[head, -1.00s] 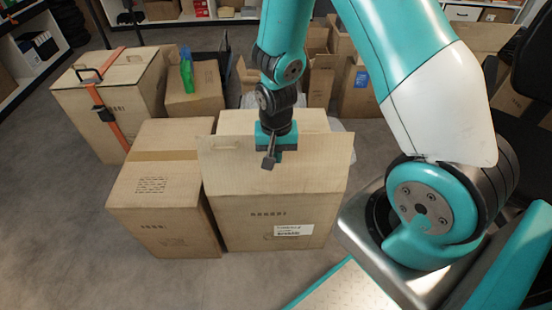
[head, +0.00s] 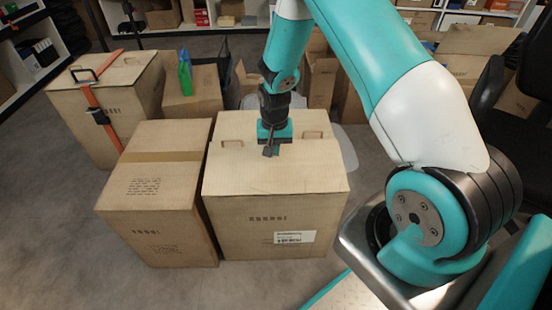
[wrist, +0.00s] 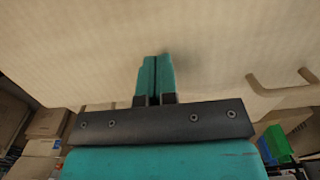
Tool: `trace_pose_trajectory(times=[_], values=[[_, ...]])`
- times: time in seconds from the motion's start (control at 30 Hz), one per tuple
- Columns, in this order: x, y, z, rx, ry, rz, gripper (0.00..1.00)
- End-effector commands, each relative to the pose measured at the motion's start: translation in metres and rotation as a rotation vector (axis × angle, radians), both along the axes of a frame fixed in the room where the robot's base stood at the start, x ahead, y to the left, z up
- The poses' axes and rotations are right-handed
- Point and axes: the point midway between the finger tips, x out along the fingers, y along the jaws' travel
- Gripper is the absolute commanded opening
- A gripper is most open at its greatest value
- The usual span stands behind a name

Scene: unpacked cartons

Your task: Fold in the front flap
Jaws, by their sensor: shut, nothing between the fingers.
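The open-topped carton of the task (head: 255,225) stands in the middle of the head view, with a printed front and a white label. Its front flap (head: 235,175) now lies inward over the top, about level as far as I can tell.
A taped carton (head: 150,205) stands close against the left side. Behind it are a strapped carton (head: 130,85) and a smaller box with a green item (head: 185,72). Several open cartons stand behind. A black chair (head: 500,90) is at right. Floor is free in front.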

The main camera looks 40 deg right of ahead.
Motion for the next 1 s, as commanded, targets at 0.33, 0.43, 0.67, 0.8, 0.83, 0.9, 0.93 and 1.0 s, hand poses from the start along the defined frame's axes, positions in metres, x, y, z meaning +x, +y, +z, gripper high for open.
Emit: trace_pose_trajectory(times=[0.33, 0.43, 0.67, 0.8, 0.83, 0.9, 0.93, 1.0], values=[[0.001, -0.001, 0.002, 0.000, 0.000, 0.000, 0.00], [0.001, -0.001, 0.016, -0.001, -0.001, 0.000, 0.00], [0.001, -0.001, 0.046, 0.000, 0.000, 0.000, 0.00], [0.001, -0.001, 0.063, 0.000, 0.000, 0.000, 0.00], [0.001, 0.000, 0.067, 0.000, 0.000, 0.000, 0.00], [0.001, 0.000, 0.076, 0.000, 0.000, 0.000, 0.00], [0.001, 0.000, 0.079, 0.000, 0.000, 0.000, 0.00], [0.000, 0.000, 0.088, 0.000, 0.000, 0.000, 0.00]])
